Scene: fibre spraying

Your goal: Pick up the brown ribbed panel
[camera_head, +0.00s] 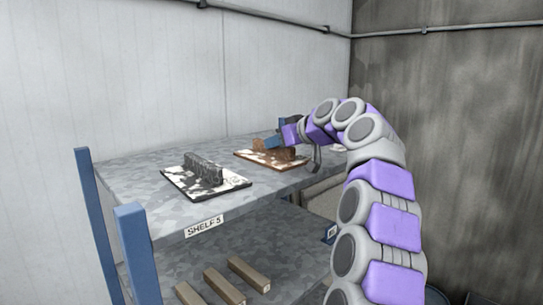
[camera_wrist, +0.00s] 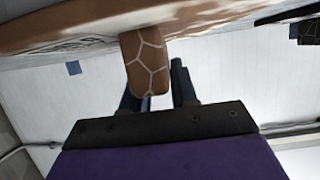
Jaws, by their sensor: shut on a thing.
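The brown ribbed panel (camera_head: 262,158) lies on the grey top shelf, right of centre in the head view, with a pale patterned base and a raised brown rib. My gripper (camera_head: 274,143) reaches it from the right and is shut on the raised rib. In the wrist view the brown rib (camera_wrist: 147,65), marked with pale lines, sits between my two dark fingers (camera_wrist: 157,90). The panel's brown body (camera_wrist: 60,32) fills the upper part of that view. In the head view I cannot tell any gap between panel and shelf.
A similar panel (camera_head: 192,186) with a dark ribbed block lies to the left on the same shelf (camera_head: 125,172). Several brown bars (camera_head: 222,286) lie on the lower shelf. Blue posts (camera_head: 139,250) stand at the left front. A grey wall is close behind.

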